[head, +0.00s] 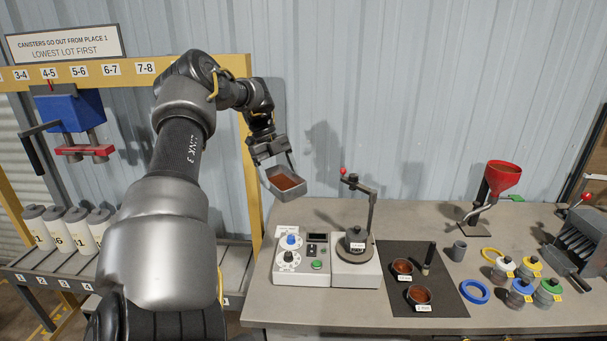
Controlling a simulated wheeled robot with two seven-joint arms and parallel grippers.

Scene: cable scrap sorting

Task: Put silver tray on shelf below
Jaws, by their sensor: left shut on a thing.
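My left gripper (272,160) is shut on the silver tray (289,195). The tray is a small metal box with reddish-brown material inside. It is held up in the air, tilted toward the camera, beyond the back left corner of the grey workbench (430,226). A low shelf (234,268) shows at the left beside the bench, partly hidden by my left arm. I cannot tell whether this is the shelf meant. My right gripper is not in view.
A control box (302,262) and a weighted stand (357,262) stand on the bench near the tray. A black mat (440,290) holds two bowls. A red funnel (502,177) and several lidded pots stand farther right.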

